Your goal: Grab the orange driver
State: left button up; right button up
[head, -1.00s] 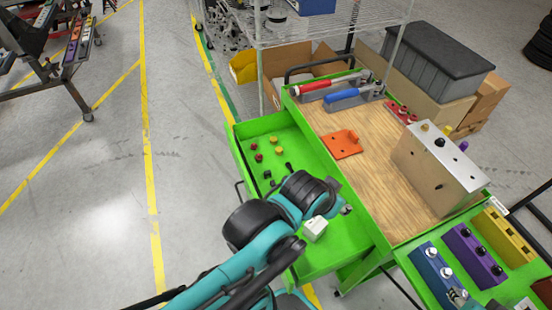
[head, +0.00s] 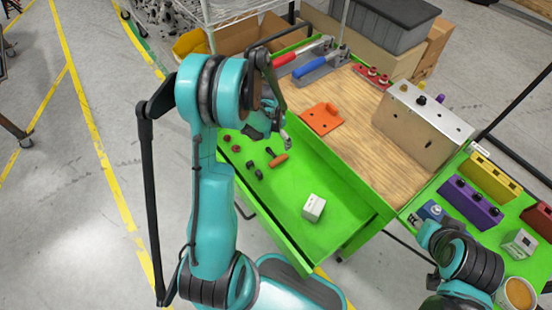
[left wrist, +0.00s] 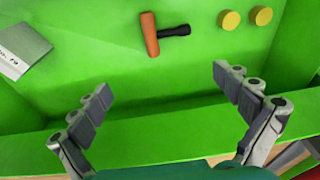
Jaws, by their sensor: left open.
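The orange driver (head: 278,160) lies in the open green drawer, next to small dark and red parts. In the left wrist view the driver (left wrist: 150,34) shows an orange handle with a short dark shaft, flat on the green drawer floor. My left gripper (head: 284,138) hangs above the drawer, just beyond the driver in the head view. In the left wrist view its fingers (left wrist: 158,88) are spread wide with nothing between them, and the driver lies ahead of the gap. My right arm shows at the lower right, with its hand (head: 430,233) near the blue block; its finger state is unclear.
A white box (head: 314,208) stands in the drawer and also shows in the left wrist view (left wrist: 22,48). Two yellow discs (left wrist: 229,20) lie right of the driver. The wooden bench top (head: 345,150) holds an orange plate (head: 322,118) and a metal box (head: 420,125).

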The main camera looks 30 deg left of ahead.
pick_arm(q)
jog(key=b, duration=0.1)
send_over(273, 155)
jog(key=s, duration=0.1)
jog(key=shift+m+g, duration=0.4)
notch_tip(273, 155, down, 10)
jog(key=shift+s+r, duration=0.1)
jog(key=f+b, duration=0.1)
jog(key=f, duration=0.1)
jog(key=w+f+b, duration=0.1)
jog(key=f+b, duration=0.1)
jog(key=f, duration=0.1)
jog(key=shift+w+f, duration=0.1)
jog(key=shift+f, duration=0.1)
jog(key=shift+r, duration=0.15)
jog(key=c, duration=1.1)
